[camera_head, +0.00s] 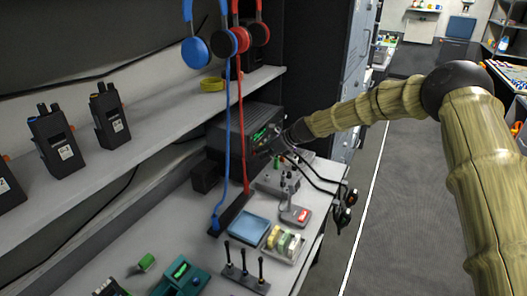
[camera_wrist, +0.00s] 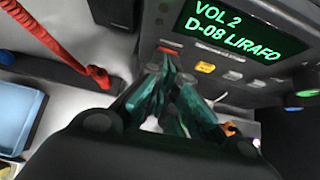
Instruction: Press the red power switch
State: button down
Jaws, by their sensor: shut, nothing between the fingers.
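A dark radio unit (camera_head: 240,128) stands at the back of the workbench under the shelf. In the wrist view its front panel (camera_wrist: 225,58) has a green display (camera_wrist: 235,30) reading "VOL 2 D-08 LIRAFO". Below the display is a row of small buttons, with a red one (camera_wrist: 171,49) at the left end. My gripper (camera_wrist: 168,62) is shut and empty, its fingertips right by the red button. I cannot tell whether they touch it. In the head view my gripper (camera_head: 285,138) is at the radio's front and the red button is hidden.
A yellow button (camera_wrist: 205,67) sits just right of the red one. Cables hang in front of the radio. A blue tray (camera_head: 248,228), a small box with a red face (camera_head: 296,215) and a teal device (camera_head: 180,275) stand on the bench. Headphones (camera_head: 195,52) hang above.

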jog(key=shift+d, duration=0.15)
jog(key=shift+r+p, duration=0.7)
jog(key=b+v, duration=0.1)
jog(key=v, duration=1.2)
dwell(0.4)
